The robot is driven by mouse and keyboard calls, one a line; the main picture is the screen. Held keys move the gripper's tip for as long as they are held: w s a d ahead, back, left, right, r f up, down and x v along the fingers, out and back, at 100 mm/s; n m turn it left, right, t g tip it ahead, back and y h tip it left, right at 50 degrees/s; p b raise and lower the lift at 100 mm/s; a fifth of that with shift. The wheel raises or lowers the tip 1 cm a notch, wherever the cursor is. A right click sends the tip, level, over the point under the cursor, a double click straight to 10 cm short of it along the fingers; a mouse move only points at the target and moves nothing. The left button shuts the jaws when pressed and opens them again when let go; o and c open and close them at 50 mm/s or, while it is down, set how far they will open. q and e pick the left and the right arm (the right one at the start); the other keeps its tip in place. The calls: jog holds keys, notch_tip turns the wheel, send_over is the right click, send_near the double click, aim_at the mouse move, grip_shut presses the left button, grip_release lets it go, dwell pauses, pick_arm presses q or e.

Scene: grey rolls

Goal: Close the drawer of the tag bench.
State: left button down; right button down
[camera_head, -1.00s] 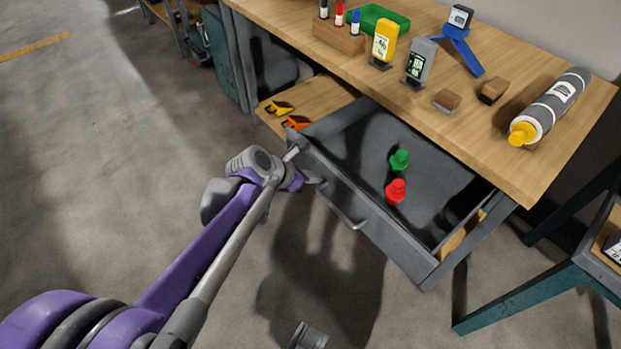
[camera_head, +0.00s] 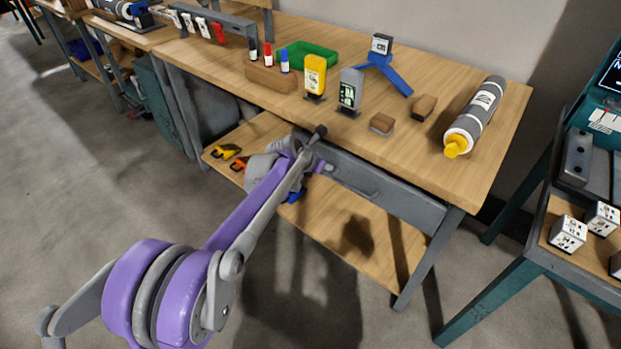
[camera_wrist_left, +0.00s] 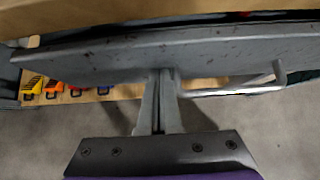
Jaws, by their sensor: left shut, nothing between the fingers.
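The tag bench (camera_head: 335,125) has a wooden top and a grey drawer (camera_head: 395,198) under its front edge. The drawer front sits under the top, about in line with its edge, and the inside of the drawer is hidden. The drawer's bar handle shows to the right of the gripper. My left gripper (camera_head: 324,168) is at the left part of the drawer front, partly hidden by its own arm. In the left wrist view its shut, empty fingers (camera_wrist_left: 159,100) point at the drawer front (camera_wrist_left: 110,55) and appear to touch it, left of the handle (camera_wrist_left: 235,92). My right gripper is out of view.
A lower shelf (camera_head: 340,230) with small orange and yellow clips lies below the drawer. Bottles, a green tray (camera_head: 310,56), wooden blocks and a blue stand are on the top. A teal-legged table (camera_head: 500,290) stands to the right. The floor in front is clear.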

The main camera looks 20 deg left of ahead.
aim_at(332, 157)
pick_arm(q)
jog(key=w, duration=0.1)
jog(key=w+d, duration=0.1)
jog(key=w, duration=0.1)
jog(key=shift+w+d, duration=0.1)
jog(key=shift+w, duration=0.15)
jog(key=shift+w+r, duration=0.1)
